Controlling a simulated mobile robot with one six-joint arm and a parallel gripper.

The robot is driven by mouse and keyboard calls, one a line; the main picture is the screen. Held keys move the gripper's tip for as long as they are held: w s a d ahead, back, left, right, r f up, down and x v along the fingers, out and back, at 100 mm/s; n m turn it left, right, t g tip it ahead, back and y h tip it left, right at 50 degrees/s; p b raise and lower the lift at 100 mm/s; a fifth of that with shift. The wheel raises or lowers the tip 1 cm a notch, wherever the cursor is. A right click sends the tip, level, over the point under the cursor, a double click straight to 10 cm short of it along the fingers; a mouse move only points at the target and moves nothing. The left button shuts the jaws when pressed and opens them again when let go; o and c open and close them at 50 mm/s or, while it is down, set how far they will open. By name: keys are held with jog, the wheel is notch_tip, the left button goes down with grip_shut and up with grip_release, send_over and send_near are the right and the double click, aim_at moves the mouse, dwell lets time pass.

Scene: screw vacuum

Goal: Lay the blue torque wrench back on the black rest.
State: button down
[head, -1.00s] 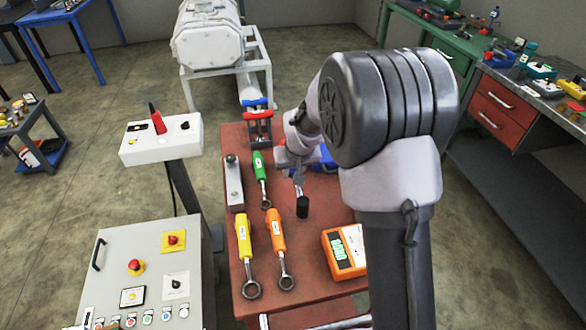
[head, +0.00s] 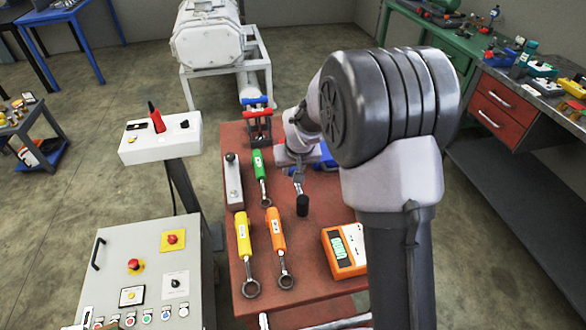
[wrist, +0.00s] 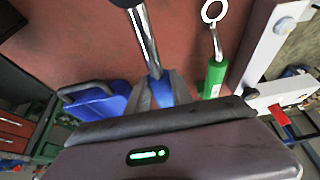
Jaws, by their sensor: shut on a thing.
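My gripper (wrist: 152,92) is shut on the blue handle of the torque wrench (wrist: 146,40), whose shiny shaft runs toward the top of the wrist view. In the head view my gripper (head: 297,172) is low over the red table, partly behind my arm, with the shaft below it. A black cylindrical piece (head: 303,206) shows at the shaft's near end. I cannot tell whether it is the wrench's end or the black rest. It is mostly cut off in the wrist view. Whether the wrench touches anything below is unclear.
A green wrench (head: 259,165), a yellow one (head: 243,232) and an orange one (head: 277,230) lie to the left. An orange meter (head: 344,252) stands at the near right. A blue object (wrist: 95,103) lies beside my gripper.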

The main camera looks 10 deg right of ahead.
dwell(0.4)
jog(key=shift+f+b, duration=0.55)
jog(key=shift+f, duration=0.25)
jog(key=c, duration=1)
grip_release()
jog(key=shift+c, duration=0.2)
jog(key=o, duration=0.8)
